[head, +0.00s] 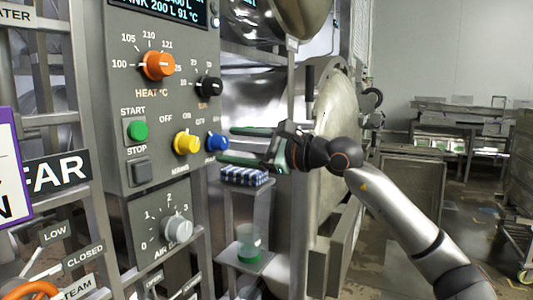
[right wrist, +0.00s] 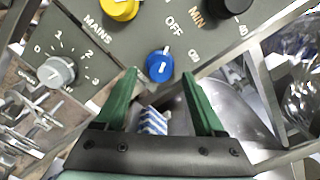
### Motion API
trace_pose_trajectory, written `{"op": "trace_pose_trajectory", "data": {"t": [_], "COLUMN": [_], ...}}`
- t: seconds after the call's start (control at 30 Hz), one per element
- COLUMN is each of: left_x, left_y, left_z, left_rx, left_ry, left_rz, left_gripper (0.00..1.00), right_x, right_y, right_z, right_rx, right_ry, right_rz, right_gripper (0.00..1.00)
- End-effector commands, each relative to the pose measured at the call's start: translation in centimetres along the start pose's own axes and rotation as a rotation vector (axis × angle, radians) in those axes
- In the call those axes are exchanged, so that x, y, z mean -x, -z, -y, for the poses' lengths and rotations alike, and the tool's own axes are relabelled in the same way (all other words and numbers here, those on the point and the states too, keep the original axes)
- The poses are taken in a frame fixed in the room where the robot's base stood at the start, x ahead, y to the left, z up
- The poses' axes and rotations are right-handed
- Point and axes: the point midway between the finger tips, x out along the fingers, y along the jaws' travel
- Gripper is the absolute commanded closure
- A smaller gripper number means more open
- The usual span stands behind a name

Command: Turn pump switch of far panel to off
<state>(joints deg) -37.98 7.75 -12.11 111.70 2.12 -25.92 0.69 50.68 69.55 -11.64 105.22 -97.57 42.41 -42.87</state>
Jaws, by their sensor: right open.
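The far panel (head: 160,95) is a grey control box at centre left in the head view. The blue knob (head: 217,141) at its right edge has a partly hidden label under it, probably the pump switch. It shows in the right wrist view (right wrist: 160,66) with a white mark; its exact setting is hard to tell. OFF and ON lettering is near it. My right gripper (head: 229,145) is open and empty, its green fingers pointing at the knob. In the right wrist view the fingertips (right wrist: 160,76) lie either side of the knob, seemingly just short of it. My left gripper is out of view.
A yellow mains knob (head: 187,142) sits close left of the blue one. A black knob (head: 209,87) is above, and a grey dial (head: 177,228) is lower. A blue-and-white striped block (head: 245,177) on a stand is just below my right gripper.

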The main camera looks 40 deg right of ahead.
Motion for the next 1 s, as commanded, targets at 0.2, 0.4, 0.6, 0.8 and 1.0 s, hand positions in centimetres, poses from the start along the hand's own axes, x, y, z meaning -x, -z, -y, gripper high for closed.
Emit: {"op": "trace_pose_trajectory", "data": {"t": [0.2, 0.4, 0.6, 0.8, 1.0], "left_x": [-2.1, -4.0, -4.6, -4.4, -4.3], "left_y": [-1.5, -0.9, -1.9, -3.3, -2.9], "left_z": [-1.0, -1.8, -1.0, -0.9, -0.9], "left_rx": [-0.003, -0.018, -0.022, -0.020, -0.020], "left_ry": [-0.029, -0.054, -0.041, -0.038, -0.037], "left_rz": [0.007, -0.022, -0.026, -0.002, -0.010], "left_gripper": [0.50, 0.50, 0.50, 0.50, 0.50], "right_x": [4.2, 7.3, 9.4, 10.3, 10.4], "right_y": [0.8, 0.6, 0.3, 0.1, 0.0], "right_z": [-0.6, -0.5, -0.3, -0.1, 0.0], "right_rx": [0.005, 0.003, 0.002, 0.002, 0.002], "right_ry": [0.001, 0.001, 0.001, 0.000, -0.001], "right_rz": [-0.007, -0.004, 0.000, 0.000, 0.000], "right_gripper": [0.29, 0.29, 0.29, 0.29, 0.29]}}
